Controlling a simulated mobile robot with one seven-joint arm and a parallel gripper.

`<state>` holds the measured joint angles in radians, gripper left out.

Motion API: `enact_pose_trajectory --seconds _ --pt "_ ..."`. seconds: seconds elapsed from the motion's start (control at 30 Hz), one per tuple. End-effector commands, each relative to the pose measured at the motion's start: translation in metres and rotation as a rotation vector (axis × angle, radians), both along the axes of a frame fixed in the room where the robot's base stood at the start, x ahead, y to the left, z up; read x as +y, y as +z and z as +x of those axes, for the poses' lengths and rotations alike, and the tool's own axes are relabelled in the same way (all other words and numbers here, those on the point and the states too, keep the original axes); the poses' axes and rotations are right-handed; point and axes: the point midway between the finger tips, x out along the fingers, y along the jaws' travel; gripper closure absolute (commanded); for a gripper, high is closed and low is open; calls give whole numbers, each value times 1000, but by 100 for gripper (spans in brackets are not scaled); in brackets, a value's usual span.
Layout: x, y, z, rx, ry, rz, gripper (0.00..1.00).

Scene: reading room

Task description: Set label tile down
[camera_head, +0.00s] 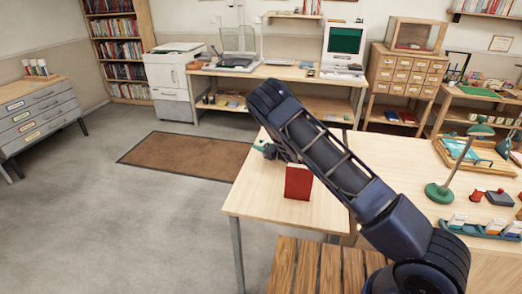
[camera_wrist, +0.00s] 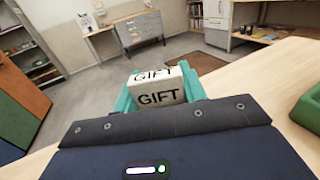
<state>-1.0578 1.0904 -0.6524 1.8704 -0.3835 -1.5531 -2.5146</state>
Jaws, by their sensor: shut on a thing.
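The label tile (camera_wrist: 160,95) is a white block with black "GIFT" lettering on its top and near faces. In the wrist view it sits between the two teal fingers of my gripper (camera_wrist: 162,90), which is shut on it. In the head view my gripper (camera_head: 267,148) is over the far left part of the light wooden table (camera_head: 250,195), mostly behind my arm. I cannot tell there whether the tile touches the tabletop.
A red upright block (camera_head: 298,182) stands on the table close to my gripper. A green object (camera_wrist: 308,105) is at the right in the wrist view. A green lamp (camera_head: 440,192) and a wooden tray (camera_head: 470,155) stand farther right. The table's near left corner is clear.

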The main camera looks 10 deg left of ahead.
Motion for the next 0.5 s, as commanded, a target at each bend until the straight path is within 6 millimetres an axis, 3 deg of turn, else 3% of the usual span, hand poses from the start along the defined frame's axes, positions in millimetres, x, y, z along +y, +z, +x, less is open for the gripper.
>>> enact_pose_trajectory --seconds 0.13,0.5 --pt "0 -19 0 0 1 -1 82" --pt "0 -23 0 0 0 0 82"
